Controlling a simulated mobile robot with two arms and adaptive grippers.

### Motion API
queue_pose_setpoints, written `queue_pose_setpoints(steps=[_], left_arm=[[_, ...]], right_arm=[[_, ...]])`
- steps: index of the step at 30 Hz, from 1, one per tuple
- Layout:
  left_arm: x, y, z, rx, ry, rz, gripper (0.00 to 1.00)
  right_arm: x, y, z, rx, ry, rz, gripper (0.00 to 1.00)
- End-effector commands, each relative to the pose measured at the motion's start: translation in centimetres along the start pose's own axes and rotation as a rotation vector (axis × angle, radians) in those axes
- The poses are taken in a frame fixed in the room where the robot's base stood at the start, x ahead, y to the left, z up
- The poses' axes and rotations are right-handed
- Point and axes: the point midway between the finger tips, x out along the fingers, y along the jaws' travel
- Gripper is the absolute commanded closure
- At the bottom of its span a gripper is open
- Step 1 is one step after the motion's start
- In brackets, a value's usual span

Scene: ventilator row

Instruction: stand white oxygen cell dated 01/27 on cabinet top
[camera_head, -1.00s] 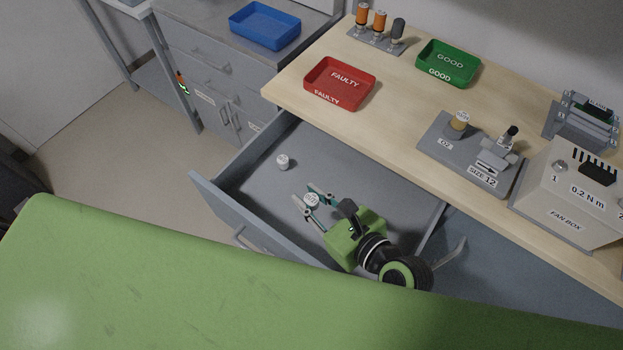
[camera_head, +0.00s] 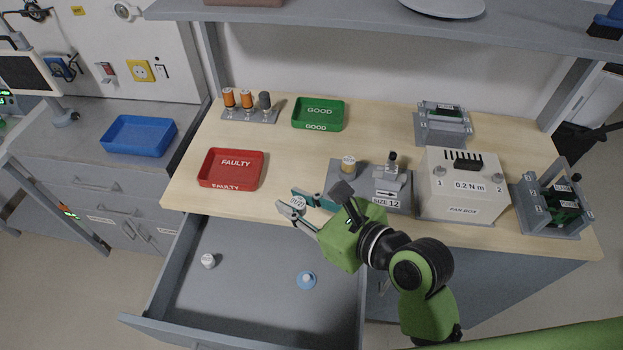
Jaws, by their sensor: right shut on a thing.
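My right gripper (camera_head: 296,206) is shut on a small white oxygen cell (camera_head: 298,203), held above the open drawer near the front edge of the wooden bench. Its top faces up, with small dark print that looks like 01/27. A second white cell (camera_head: 208,261) stands in the drawer (camera_head: 255,258) at the left; its date is too small to read. A grey cabinet top (camera_head: 78,147) stands left of the bench, with a blue tray (camera_head: 139,136) on it. My left gripper is not in view.
On the bench are a red FAULTY tray (camera_head: 231,169), a green GOOD tray (camera_head: 318,114), an O2 and SIZE 12 fixture (camera_head: 345,199) and a fan box (camera_head: 463,188).

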Motion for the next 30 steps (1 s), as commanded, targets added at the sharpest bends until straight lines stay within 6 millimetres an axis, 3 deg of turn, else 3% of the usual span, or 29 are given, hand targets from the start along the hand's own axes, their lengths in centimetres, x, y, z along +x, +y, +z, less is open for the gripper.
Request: queue_pose_setpoints(steps=[1, 5, 15, 22, 30], left_arm=[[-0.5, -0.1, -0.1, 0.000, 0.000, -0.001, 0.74], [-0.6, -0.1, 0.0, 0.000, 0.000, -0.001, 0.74], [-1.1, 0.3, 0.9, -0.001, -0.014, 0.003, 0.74], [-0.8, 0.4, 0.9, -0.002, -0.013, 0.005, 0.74], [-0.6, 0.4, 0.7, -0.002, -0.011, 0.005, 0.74]], right_arm=[[-0.4, -0.5, 0.9, 0.005, -0.002, -0.011, 1.00], [-0.1, -1.5, 1.3, 0.011, 0.002, -0.021, 1.00], [6.8, -6.4, 0.4, 0.011, 0.003, -0.021, 1.00], [11.0, -8.6, -2.4, 0.012, 0.005, -0.020, 1.00], [12.9, -9.6, -3.7, 0.012, 0.003, -0.021, 1.00]])
